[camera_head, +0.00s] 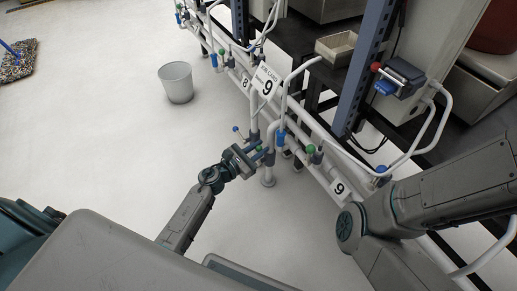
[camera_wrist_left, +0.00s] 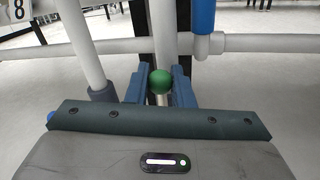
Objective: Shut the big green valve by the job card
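The job card (camera_head: 266,80), a white card with a large 9, is on the pipe rack in the head view. Below it, my left gripper (camera_head: 264,156) is at a valve with a green ball knob (camera_head: 258,149). In the left wrist view the green knob (camera_wrist_left: 160,81) sits between the two blue-grey fingers of my left gripper (camera_wrist_left: 160,88). Another green-knobbed valve (camera_head: 310,149) is to the right. My right arm shows at the right; its gripper is out of view.
A blue pipe sleeve (camera_wrist_left: 203,16) is near the left gripper. A bin (camera_head: 175,83) stands on open floor at the left. A blue post (camera_head: 362,70) rises behind.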

